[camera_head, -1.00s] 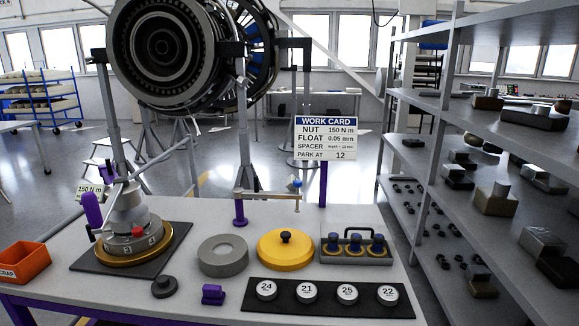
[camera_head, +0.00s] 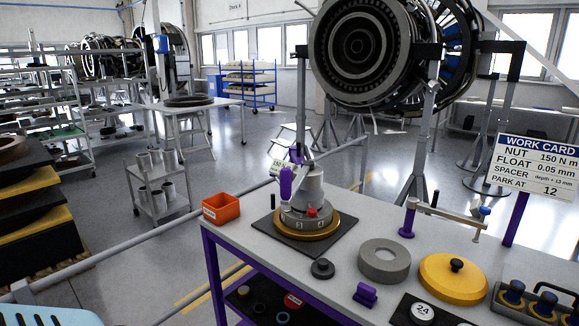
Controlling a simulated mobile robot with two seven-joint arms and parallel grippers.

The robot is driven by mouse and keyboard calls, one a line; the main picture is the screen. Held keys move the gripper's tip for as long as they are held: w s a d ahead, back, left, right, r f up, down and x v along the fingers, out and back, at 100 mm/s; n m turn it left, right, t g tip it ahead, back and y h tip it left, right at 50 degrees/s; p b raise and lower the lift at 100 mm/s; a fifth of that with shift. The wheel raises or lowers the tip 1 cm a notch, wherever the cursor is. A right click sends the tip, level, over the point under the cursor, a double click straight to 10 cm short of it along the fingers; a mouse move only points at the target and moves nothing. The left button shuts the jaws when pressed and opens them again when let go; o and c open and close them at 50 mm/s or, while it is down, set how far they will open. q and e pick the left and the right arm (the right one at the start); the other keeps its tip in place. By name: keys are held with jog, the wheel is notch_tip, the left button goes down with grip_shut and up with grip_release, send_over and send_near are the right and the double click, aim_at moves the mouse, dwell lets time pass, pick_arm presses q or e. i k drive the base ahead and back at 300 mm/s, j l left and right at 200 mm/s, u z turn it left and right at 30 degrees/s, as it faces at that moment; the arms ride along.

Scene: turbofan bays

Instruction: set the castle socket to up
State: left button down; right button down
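No part is marked as the castle socket, and I cannot tell which one it is. A small dark round piece (camera_head: 322,268) with a raised top lies on the bench in front of the black mat. A grey stepped assembly (camera_head: 312,200) with a red button, number windows and a gold base ring stands upright on that mat. A purple handle (camera_head: 286,184) is at its left, near a small tag. The work card (camera_head: 540,166) reads nut 150 N m, float 0.05 mm and park at 12. Neither of my grippers is in view.
The bench (camera_head: 240,228) also holds an orange bin (camera_head: 221,208), a grey ring (camera_head: 384,261), a yellow lidded disc (camera_head: 453,277) and a purple block (camera_head: 365,294). The engine (camera_head: 365,50) is behind. A grey cart (camera_head: 160,185) and stacked boards (camera_head: 40,225) stand left; floor lies between.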

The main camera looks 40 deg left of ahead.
aim_at(309, 201)
jog(key=u, duration=0.45)
jog(key=i+l+u, duration=0.1)
jog(key=u, duration=0.35)
jog(key=l+u, duration=0.15)
jog(key=u, duration=0.3)
jog(key=i+l, duration=0.05)
